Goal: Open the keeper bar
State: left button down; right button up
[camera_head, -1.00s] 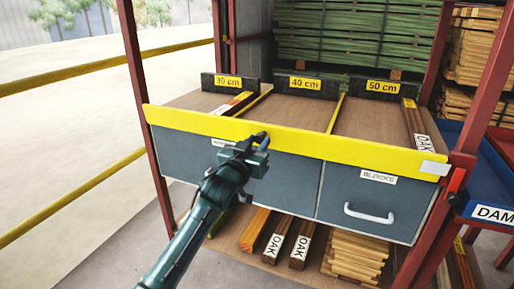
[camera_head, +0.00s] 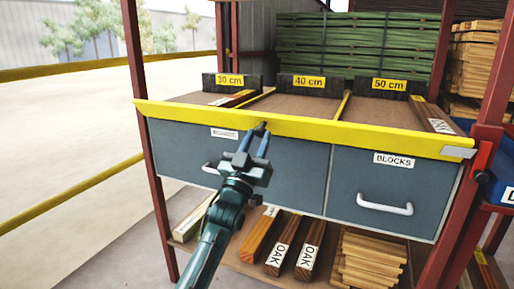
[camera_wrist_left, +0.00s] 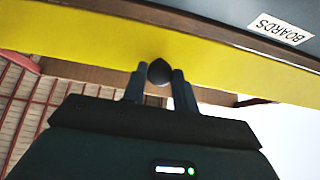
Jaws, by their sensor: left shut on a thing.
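The yellow keeper bar (camera_head: 330,130) runs across the front edge of the shelf, above the drawers. It also shows in the left wrist view (camera_wrist_left: 80,45) as a wide yellow band. A dark round knob (camera_wrist_left: 159,72) sits on the bar, left of its middle in the head view. My left gripper (camera_head: 260,138) is shut on this knob, with one finger on each side in the left wrist view (camera_wrist_left: 157,80). At its right end the bar has a pale plate (camera_head: 458,152) close to the red post. My right gripper is not in view.
Grey drawers, one labelled BLOCKS (camera_head: 393,159), lie below the bar. Boards lie on the shelf behind it, before the 30, 40 and 50 cm stops (camera_head: 307,84). Red posts (camera_head: 145,130) stand at both sides. Timber (camera_head: 285,245) lies below.

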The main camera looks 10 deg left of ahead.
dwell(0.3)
pick_arm(q)
jog(key=c, duration=1.1)
grip_release()
